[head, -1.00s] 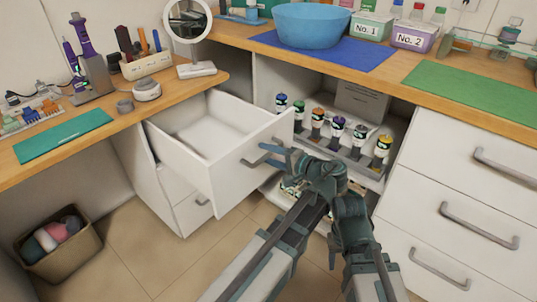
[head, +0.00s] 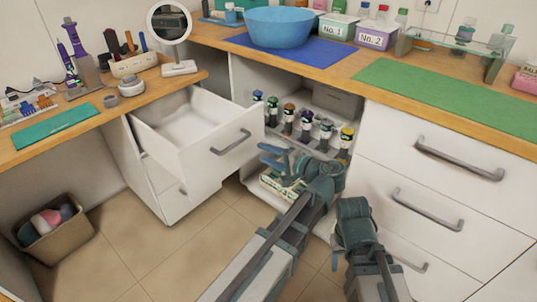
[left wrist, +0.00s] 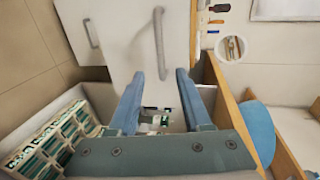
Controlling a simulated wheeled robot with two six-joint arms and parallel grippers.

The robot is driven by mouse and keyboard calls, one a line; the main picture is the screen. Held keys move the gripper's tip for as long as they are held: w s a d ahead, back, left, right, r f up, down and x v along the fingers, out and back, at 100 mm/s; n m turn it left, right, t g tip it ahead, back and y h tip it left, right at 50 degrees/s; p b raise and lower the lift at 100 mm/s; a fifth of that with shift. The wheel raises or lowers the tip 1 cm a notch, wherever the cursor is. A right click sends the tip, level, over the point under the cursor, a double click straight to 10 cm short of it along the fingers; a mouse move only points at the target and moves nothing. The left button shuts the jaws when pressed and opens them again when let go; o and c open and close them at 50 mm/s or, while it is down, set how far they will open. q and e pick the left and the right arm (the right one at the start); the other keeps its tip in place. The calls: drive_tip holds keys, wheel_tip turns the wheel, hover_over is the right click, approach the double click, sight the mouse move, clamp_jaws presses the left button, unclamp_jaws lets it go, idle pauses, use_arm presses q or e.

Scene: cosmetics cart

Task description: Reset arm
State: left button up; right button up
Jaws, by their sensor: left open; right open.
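My left gripper (head: 272,160) is open and empty in front of the open shelf, to the right of the pulled-out white drawer (head: 200,163). In the left wrist view the two blue-grey fingers (left wrist: 158,95) are spread with nothing between them. The drawer's grey handle (head: 231,142) is apart from the fingers; it also shows in the left wrist view (left wrist: 160,45). The drawer is empty in its visible part. My right arm ends low in the middle of the head view; its gripper (head: 353,208) is seen from behind and its fingertips are hidden.
Several capped bottles (head: 305,127) stand on the shelf near my left gripper, above patterned boxes (head: 280,184). A closed drawer front (head: 440,150) is at the right. The wooden counter (head: 355,82) holds a blue bowl (head: 285,27). Floor (head: 150,245) is clear at left; a bin (head: 50,238) stands there.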

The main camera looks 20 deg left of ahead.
use_arm(q)
drive_tip(key=shift+f, duration=0.1)
idle(0.3)
drive_tip(key=s+f+n+g+h, duration=0.2)
drive_tip(key=s+f+h, duration=0.3)
drive_tip(key=f, duration=0.3)
drive_tip(key=s+f+n+g+h, duration=0.1)
drive_tip(key=s+f+g+h, duration=0.3)
drive_tip(key=f, duration=0.3)
drive_tip(key=s+d+f+m+h, duration=0.1)
drive_tip(key=s+d+h, duration=0.1)
drive_tip(key=s+d, duration=0.45)
drive_tip(key=s+d+f+m+h, duration=0.1)
drive_tip(key=s+d+m+h, duration=0.15)
drive_tip(key=d, duration=0.75)
wheel_tip(320, 180, up, 35)
drive_tip(key=n+p, duration=0.1)
drive_tip(key=p, duration=3.4)
drive_tip(key=shift+a, duration=0.2)
